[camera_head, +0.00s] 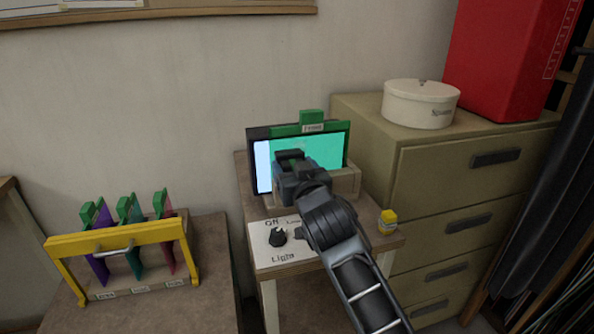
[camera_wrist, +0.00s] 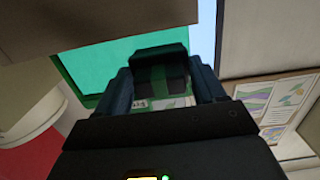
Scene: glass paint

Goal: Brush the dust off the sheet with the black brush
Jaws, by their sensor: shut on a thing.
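The teal sheet (camera_head: 322,152) stands upright in a green frame with a label on its top edge, in front of a lit white panel (camera_head: 262,165). The sheet also shows in the wrist view (camera_wrist: 110,65). My gripper (camera_head: 299,172) is in front of the sheet's lower left part. In the wrist view, my gripper (camera_wrist: 160,95) is shut on a black block-like thing, the black brush (camera_wrist: 158,54), which is close to the sheet. Whether its bristles touch the sheet is hidden. I cannot make out dust on the sheet.
A knob panel (camera_head: 265,255) marked Light is at the small table's front. A yellow-lidded jar (camera_head: 388,221) stands at its right. A yellow rack (camera_head: 120,240) with coloured sheets is at left. A drawer cabinet (camera_head: 420,190) stands close at right, bearing a white round box (camera_head: 420,105) and red box (camera_head: 510,60).

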